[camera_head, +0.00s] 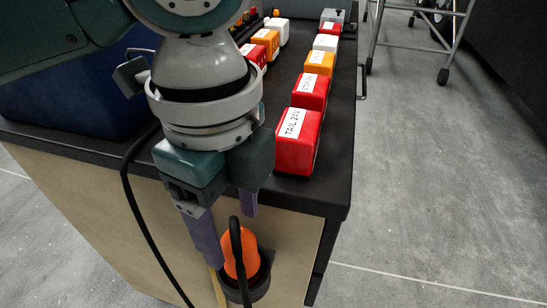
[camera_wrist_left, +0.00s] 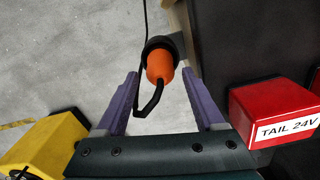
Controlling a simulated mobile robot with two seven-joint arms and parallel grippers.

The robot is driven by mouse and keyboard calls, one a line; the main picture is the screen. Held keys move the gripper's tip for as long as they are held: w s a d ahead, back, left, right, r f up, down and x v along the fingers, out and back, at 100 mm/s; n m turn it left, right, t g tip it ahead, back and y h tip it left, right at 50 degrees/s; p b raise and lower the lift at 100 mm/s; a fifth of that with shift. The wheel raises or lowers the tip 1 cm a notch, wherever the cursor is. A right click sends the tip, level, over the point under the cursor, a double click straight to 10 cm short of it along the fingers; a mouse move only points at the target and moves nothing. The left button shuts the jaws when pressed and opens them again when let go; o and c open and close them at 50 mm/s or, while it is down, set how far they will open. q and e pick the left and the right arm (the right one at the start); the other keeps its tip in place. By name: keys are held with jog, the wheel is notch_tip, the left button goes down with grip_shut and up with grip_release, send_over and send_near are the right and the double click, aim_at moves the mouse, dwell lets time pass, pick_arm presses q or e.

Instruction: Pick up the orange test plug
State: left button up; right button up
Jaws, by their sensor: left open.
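The orange test plug (camera_head: 250,254) sits in a black round holder (camera_head: 262,283) at the end face of the bench, with a black cable looping from it. In the left wrist view the plug (camera_wrist_left: 160,62) lies between the tips of my two purple fingers, with the holder (camera_wrist_left: 154,43) just beyond. My left gripper (camera_head: 232,241) is open, its fingers apart on either side of the plug, with a visible gap in the wrist view. I cannot tell exactly how deep the plug is between them. My right gripper is not in view.
A red block labelled TAIL 24V (camera_wrist_left: 277,112) stands close beside my left gripper. More red, orange and white blocks (camera_head: 319,64) line the dark bench top (camera_head: 335,140). A yellow object (camera_wrist_left: 45,145) is at lower left in the wrist view. Open grey floor (camera_head: 440,190) lies right.

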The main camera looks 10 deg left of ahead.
aim_at(242, 257)
pick_arm(q)
jog(key=f, duration=0.2)
jog(key=f+b, duration=0.1)
jog(key=f, duration=0.1)
jog(key=f+b, duration=0.1)
jog(key=f, duration=0.2)
jog(key=shift+s+d+f, duration=0.1)
jog(key=shift+d, duration=0.15)
grip_shut()
